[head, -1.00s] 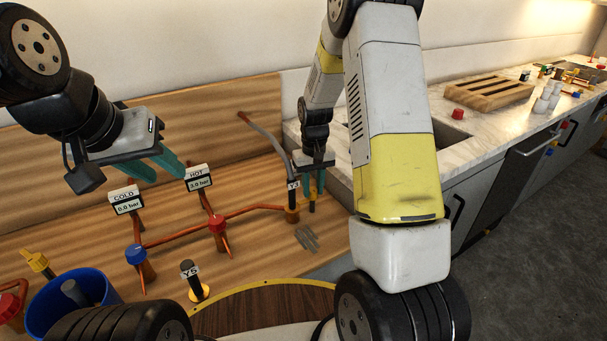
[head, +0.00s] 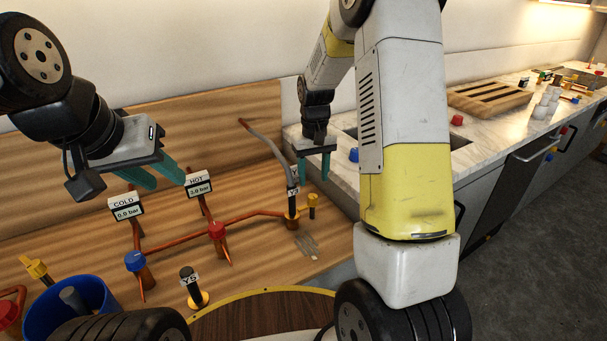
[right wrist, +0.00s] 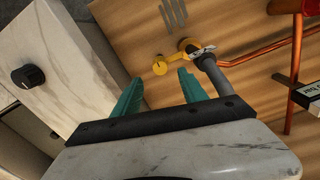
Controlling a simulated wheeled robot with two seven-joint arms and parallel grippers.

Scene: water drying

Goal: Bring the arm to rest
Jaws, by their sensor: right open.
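My right gripper (head: 313,178) is open and empty, its green fingers pointing down above the back right of the wooden board. It hangs above and just right of the hose fitting (head: 292,203) and a small yellow-topped fitting (head: 312,206). In the right wrist view, the right gripper (right wrist: 160,79) has its fingers apart with nothing between them, and the yellow fitting (right wrist: 160,67) shows past the fingertips. My left gripper (head: 168,184) is at the left, above the COLD gauge (head: 126,208) and near the HOT gauge (head: 198,184). Its green fingers are apart and hold nothing.
Copper pipes with a blue valve (head: 135,260) and a red valve (head: 217,230) run across the board. A blue bucket (head: 95,302) stands front left. A marble counter (head: 480,135) with a wooden rack (head: 490,96) and a red cap (head: 457,119) extends right.

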